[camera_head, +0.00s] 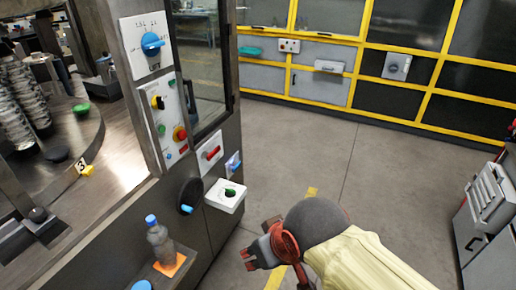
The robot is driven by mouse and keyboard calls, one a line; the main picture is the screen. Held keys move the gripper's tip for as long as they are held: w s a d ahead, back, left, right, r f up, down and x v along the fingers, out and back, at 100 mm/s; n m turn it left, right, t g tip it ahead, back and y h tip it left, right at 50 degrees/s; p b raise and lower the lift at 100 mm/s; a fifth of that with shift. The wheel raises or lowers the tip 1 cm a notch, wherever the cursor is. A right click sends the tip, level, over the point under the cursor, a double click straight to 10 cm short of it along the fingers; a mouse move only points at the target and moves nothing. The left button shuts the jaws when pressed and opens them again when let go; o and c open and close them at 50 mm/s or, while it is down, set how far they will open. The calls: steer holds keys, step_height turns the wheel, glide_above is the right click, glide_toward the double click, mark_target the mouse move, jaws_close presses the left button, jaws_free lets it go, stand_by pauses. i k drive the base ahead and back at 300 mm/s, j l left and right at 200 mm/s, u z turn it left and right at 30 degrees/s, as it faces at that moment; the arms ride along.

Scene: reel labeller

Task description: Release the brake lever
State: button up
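The dark machine on the left bears several controls, and no readable label marks the brake lever. A red lever (212,153) sits on a white plate on the machine's front. A blue lever-like switch (233,163) is just right of it. A blue rotary handle (152,43) is on the upper white panel. A black handwheel with a blue grip (187,209) is lower down. My gripper (257,255), red and dark, is low in the middle, to the right of and below these controls, apart from them. Its fingertips are small and partly hidden, so their opening is unclear.
A bottle (159,240) stands on a ledge below the handwheel. A grey cabinet (485,215) stands at right. Yellow-framed panels (355,62) line the back. The floor between is clear.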

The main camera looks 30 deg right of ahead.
mark_target(207, 156)
steer(key=z, duration=0.2)
steer(key=i+l+z, duration=0.15)
steer(key=i, duration=0.3)
steer(key=i+l+z, duration=0.2)
steer(key=i, duration=0.3)
steer(key=l, duration=0.1)
